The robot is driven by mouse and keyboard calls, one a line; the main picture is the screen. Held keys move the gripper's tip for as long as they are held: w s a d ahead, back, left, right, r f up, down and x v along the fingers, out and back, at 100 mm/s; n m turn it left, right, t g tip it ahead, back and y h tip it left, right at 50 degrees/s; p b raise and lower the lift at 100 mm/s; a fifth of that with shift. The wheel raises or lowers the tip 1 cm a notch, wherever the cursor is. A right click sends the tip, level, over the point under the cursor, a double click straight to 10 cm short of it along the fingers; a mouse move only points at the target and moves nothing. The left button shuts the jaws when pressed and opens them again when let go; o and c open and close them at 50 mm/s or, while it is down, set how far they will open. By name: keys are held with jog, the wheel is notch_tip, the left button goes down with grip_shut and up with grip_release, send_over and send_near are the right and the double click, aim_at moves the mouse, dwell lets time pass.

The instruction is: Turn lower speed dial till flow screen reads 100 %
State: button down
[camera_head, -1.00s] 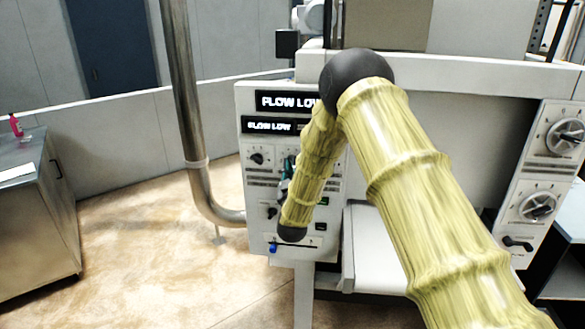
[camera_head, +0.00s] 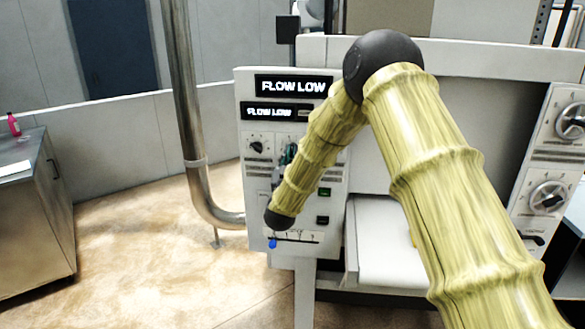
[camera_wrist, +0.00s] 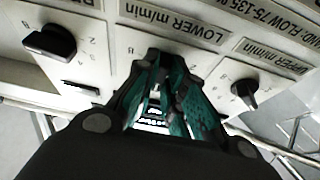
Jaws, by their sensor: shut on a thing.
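The control panel (camera_head: 253,200) stands at the centre-left of the head view. Its larger upper screen (camera_head: 293,86) reads FLOW LOW, and the smaller screen (camera_head: 270,113) below also reads FLOW LOW. My gripper (camera_wrist: 155,82) has its teal fingers shut at the panel under the LOWER m/min label (camera_wrist: 188,27). The lower speed dial there is hidden between the fingers, so its pointer cannot be read. In the head view my gripper (camera_head: 288,156) shows only partly behind my arm.
The UPPER m/min dial (camera_wrist: 244,92) sits close to the right of my fingers, and another black knob (camera_wrist: 50,41) is to the left. A slider with a blue knob (camera_head: 272,243) is low on the panel. A steel pipe (camera_head: 190,120) stands left of the machine.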

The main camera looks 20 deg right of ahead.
jog(key=shift+w+r+m+g+h+b, duration=0.15)
jog(key=shift+m+g+h+b, duration=0.35)
jog(key=shift+m+b, duration=0.55)
jog(key=shift+w+r+m+g+h+b, duration=0.1)
jog(key=shift+r+m+g+h+b, duration=0.1)
jog(key=shift+m+h+b, duration=0.7)
jog(key=shift+r+m+b, duration=0.15)
jog(key=shift+m+b, duration=0.5)
jog(key=shift+m, duration=0.1)
jog(key=shift+r, duration=0.1)
jog(key=c, duration=1.5)
grip_release()
jog(key=shift+d+f, duration=0.1)
jog(key=shift+f, duration=0.1)
